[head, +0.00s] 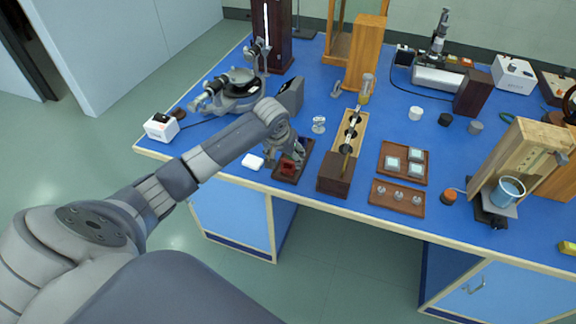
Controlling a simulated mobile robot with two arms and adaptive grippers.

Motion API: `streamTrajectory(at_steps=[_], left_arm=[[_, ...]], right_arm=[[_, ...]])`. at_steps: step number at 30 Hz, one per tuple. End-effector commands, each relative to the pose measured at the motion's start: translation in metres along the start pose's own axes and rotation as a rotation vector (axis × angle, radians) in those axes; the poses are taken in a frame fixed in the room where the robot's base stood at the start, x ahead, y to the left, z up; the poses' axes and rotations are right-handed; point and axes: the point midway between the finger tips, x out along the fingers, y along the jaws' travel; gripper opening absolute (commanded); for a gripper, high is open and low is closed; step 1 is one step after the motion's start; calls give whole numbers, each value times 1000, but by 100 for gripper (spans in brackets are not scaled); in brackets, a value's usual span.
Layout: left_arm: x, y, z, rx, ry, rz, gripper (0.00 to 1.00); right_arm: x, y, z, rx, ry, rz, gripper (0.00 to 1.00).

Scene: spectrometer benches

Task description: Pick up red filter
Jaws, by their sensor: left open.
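The red filter (287,167) lies in a small dark wooden tray (280,178) near the front edge of the blue bench, left of centre. My left gripper (295,164) is over this tray, its fingers pointing down right beside the red filter. It is open. The fingers partly cover the tray, and I cannot tell whether they touch the filter. My right gripper does not show.
A wooden rail with a dark block (335,175) stands just right of the tray. A white pad (252,162) lies to its left. Trays with clear pieces (397,198) are further right. A spectrometer (235,90) stands behind my left arm.

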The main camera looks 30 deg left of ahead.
Motion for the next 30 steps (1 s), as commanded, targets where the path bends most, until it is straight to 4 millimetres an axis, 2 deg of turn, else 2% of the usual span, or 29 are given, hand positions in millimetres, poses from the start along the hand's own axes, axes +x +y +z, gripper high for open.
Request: streamTrajectory(at_steps=[5,10,15,25,30], left_arm=[[10,0,1,1,-1,-1,62],[33,-2,3,0,-3,-2,62],[52,-2,4,1,-1,-1,62],[57,-2,4,2,1,-1,62],[57,-2,4,2,1,-1,23]], right_arm=[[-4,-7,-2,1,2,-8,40],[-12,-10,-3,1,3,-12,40],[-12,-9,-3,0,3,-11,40],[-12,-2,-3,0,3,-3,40],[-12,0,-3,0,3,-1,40]])
